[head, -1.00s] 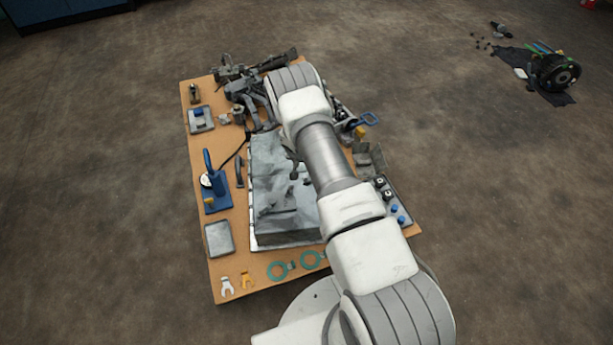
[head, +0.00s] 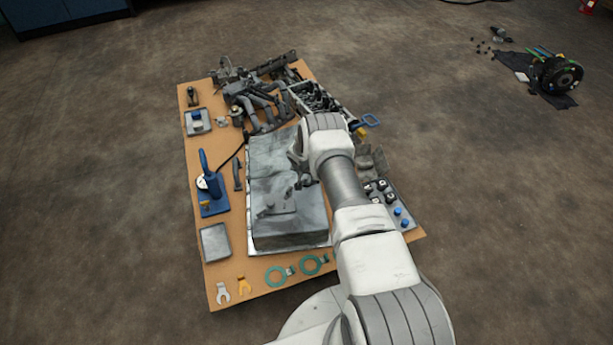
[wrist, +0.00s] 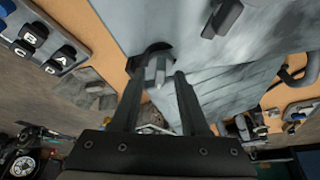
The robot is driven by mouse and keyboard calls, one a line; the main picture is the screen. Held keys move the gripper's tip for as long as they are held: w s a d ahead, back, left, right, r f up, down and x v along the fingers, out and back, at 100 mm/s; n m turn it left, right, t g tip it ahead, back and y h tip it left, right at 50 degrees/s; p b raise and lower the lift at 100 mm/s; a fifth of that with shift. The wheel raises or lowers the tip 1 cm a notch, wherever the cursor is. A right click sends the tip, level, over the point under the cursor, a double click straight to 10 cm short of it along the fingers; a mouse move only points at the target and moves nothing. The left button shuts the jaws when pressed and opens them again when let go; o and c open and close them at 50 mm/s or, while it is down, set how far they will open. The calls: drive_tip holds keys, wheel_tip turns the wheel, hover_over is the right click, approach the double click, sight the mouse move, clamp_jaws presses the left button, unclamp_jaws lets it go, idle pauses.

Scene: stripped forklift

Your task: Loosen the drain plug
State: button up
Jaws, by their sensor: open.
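The grey metal pan (head: 275,155) lies on the orange-brown board, with its broad surface facing up. In the wrist view, the pan (wrist: 225,60) carries a pale grey plug-like stub (wrist: 158,68) with a dark collar, which looks like the drain plug. My gripper (wrist: 157,78) is open, and its two dark fingers point toward the stub, one on each side in the picture. I cannot tell whether they touch it. In the head view my arm hides part of the pan's right side, and I cannot make out the plug there.
A dark raised part (wrist: 226,16) stands on the pan near the stub. A blue-handled tool (head: 210,185), a grey tray (head: 215,243) and green rings (head: 277,276) lie around the pan. Lettered blocks (head: 378,190) sit right of my arm. Dark engine parts crowd the board's far end.

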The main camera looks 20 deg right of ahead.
clamp_jaws()
idle(0.3)
drive_tip(key=shift+d+n+t+y, duration=0.15)
drive_tip(key=shift+n+y, duration=0.25)
drive_tip(key=shift+n, duration=0.75)
drive_tip(key=shift+n+t+y, duration=0.15)
drive_tip(key=shift+n+y, duration=0.25)
drive_tip(key=shift+n, duration=0.75)
unclamp_jaws()
